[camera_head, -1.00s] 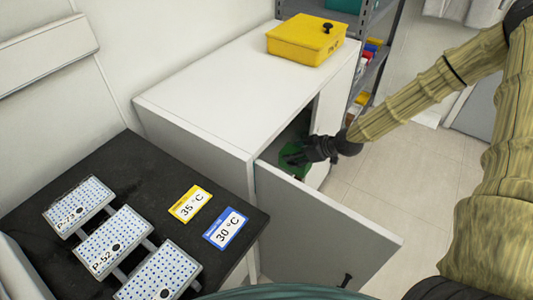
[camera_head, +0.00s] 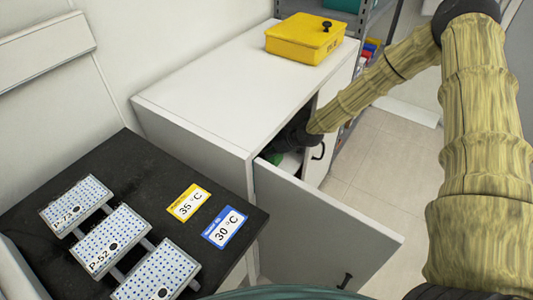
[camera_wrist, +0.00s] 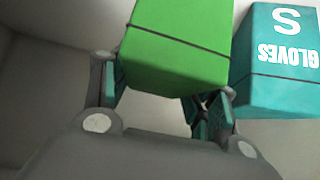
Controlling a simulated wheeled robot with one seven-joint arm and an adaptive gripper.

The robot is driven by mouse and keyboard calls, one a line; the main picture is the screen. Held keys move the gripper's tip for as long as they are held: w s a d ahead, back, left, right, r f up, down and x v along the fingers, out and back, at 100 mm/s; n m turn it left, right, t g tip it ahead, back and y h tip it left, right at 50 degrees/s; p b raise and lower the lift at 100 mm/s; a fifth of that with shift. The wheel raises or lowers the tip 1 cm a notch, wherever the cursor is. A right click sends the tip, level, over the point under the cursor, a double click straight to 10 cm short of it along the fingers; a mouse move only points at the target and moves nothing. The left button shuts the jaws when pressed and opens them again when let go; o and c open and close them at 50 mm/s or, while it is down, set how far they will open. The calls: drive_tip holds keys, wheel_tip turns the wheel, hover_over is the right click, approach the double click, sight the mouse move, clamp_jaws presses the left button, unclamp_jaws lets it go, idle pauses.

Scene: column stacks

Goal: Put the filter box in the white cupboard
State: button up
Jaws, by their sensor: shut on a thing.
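The white cupboard (camera_head: 230,85) stands against the wall with its front door (camera_head: 325,235) swung open. My arm reaches through the opening, and my gripper (camera_wrist: 160,95) is inside. In the wrist view it is shut on a green box (camera_wrist: 178,45) with a dark band, apparently the filter box; no label shows. In the head view only a small green part (camera_head: 276,158) shows at the opening, the rest hidden by the cupboard and door. I cannot tell whether the box touches the cupboard floor.
A teal gloves box (camera_wrist: 280,75) stands close to the right of the green box in the wrist view. A yellow box (camera_head: 305,40) sits on the cupboard top. Shelving (camera_head: 375,50) is behind.

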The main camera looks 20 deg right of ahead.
wheel_tip(320, 180, down, 3)
drive_tip(key=shift+w+a+f, duration=0.1)
drive_tip(key=shift+w+f, duration=0.1)
drive_tip(key=shift+f, duration=0.1)
drive_tip(key=shift+f+b, duration=0.2)
drive_tip(key=shift+b, duration=0.1)
drive_tip(key=o, duration=1.2)
drive_tip(key=shift+r, duration=0.1)
drive_tip(key=shift+r, duration=0.15)
drive_tip(key=p+v, duration=0.1)
drive_tip(key=v, duration=1.1)
drive_tip(key=shift+s, duration=0.1)
